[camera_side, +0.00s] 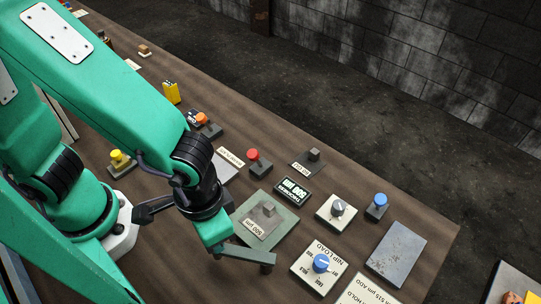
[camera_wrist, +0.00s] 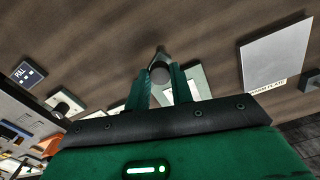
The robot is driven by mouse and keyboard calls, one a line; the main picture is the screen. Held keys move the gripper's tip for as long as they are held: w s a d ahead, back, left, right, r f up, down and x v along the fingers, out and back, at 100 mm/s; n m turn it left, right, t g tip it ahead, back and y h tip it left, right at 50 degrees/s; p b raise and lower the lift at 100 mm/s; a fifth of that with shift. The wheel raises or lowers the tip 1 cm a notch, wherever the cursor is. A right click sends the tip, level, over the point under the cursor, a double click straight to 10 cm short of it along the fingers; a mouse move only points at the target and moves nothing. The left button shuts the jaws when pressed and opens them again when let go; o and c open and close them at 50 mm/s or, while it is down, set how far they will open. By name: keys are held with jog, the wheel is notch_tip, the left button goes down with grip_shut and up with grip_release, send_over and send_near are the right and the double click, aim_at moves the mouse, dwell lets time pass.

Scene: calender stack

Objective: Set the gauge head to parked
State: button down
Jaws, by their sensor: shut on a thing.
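My gripper (camera_wrist: 160,80) is shut on a dark grey rounded piece (camera_wrist: 160,73), which seems to be the gauge head. A narrower tip of it points away from me in the wrist view. In the side view, the piece shows as a short dark cylinder (camera_side: 267,268) at the end of my fingers, right of my green wrist. It is in front of the green plate (camera_side: 283,238), whose grey block sits beside a "500 µm" label. I cannot tell whether the piece touches the table. No parked mark is readable.
A display (camera_side: 293,191), a grey-knob panel (camera_side: 337,212), a blue button (camera_side: 376,206) and a blue NIP LOAD knob (camera_side: 321,263) stand close by on the right. A red button (camera_side: 255,160) is behind. A bare metal plate (camera_side: 397,252) lies at the right.

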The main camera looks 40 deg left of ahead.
jog(key=shift+s+d+n, duration=0.75)
jog(key=shift+s+n, duration=0.1)
jog(key=shift+n, duration=0.55)
jog(key=c, duration=1.2)
grip_release()
jog(key=shift+r, duration=0.2)
notch_tip(320, 180, up, 8)
jog(key=shift+f, duration=0.25)
